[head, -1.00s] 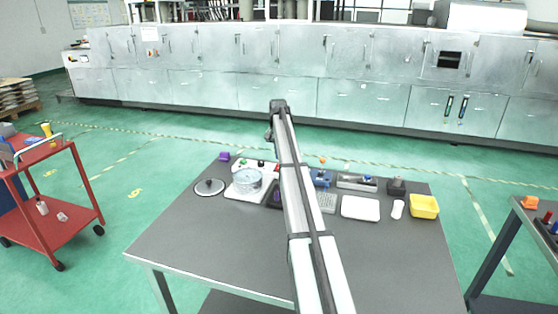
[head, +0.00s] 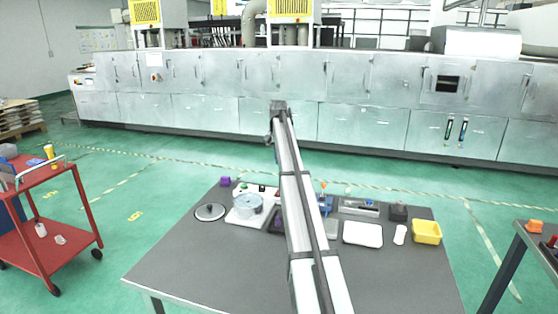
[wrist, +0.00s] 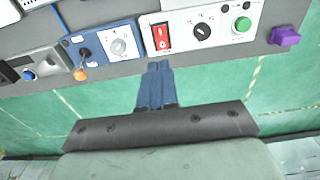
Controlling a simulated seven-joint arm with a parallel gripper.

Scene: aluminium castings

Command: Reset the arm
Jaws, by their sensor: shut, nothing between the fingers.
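My gripper shows in the wrist view (wrist: 160,68) with its two blue fingers together and nothing between them. The fingers point toward the far edge of the table, over green floor in that picture, close to a white panel with a red switch (wrist: 162,38). In the head view my arm rises from the bottom over the middle of the grey table (head: 200,262). The fingers cannot be made out there.
On the table are a lid (head: 210,211), a pot (head: 248,204), a purple block (head: 225,181), a blue box (head: 326,204), a white tray (head: 362,234) and a yellow bin (head: 427,232). A red cart (head: 30,245) stands left. The table's front is clear.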

